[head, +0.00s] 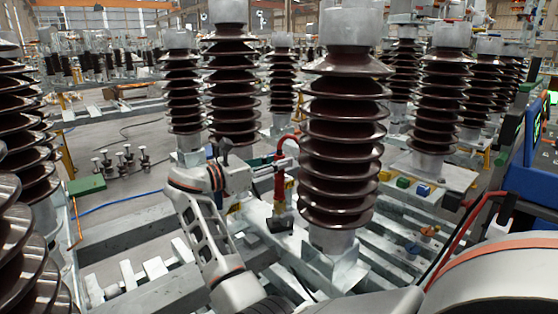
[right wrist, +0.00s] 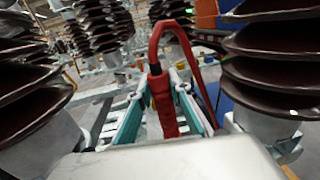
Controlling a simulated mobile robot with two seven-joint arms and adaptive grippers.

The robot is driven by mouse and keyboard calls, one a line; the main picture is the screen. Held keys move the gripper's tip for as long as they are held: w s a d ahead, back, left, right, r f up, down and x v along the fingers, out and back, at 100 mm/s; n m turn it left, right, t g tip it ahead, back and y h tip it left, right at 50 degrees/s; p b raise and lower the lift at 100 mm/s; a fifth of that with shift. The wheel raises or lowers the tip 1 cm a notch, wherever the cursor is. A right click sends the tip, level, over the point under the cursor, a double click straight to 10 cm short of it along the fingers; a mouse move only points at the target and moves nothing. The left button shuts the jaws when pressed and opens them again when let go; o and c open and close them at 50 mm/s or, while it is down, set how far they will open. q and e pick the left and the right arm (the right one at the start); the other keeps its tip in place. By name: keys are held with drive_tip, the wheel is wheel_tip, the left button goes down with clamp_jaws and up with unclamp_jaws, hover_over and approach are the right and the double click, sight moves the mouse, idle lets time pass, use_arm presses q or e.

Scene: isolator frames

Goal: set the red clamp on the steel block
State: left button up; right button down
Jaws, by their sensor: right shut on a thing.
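The red clamp (head: 279,182) hangs upright between the teal fingers of my right gripper (head: 268,160) in the head view, with a red cable looping from its top. In the right wrist view the clamp (right wrist: 163,104) sits between the two fingers of the right gripper (right wrist: 160,88), which is shut on it. A small dark grey block (head: 280,223) shows just below the clamp, on the pale steel framework. I cannot tell whether this is the steel block or whether the clamp touches it. My left gripper is not in view.
A tall brown ribbed insulator (head: 342,140) stands close to the right of the clamp, and another (head: 232,85) stands behind my right wrist. Steel beams (head: 150,245) run below with open gaps. A green-and-blue cabinet (head: 532,150) stands at the far right.

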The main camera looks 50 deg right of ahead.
drive_tip(key=shift+f, duration=0.75)
drive_tip(key=c, duration=1.8)
unclamp_jaws()
drive_tip(key=shift+f, duration=0.1)
wheel_tip(320, 180, up, 10)
drive_tip(key=shift+r, duration=0.1)
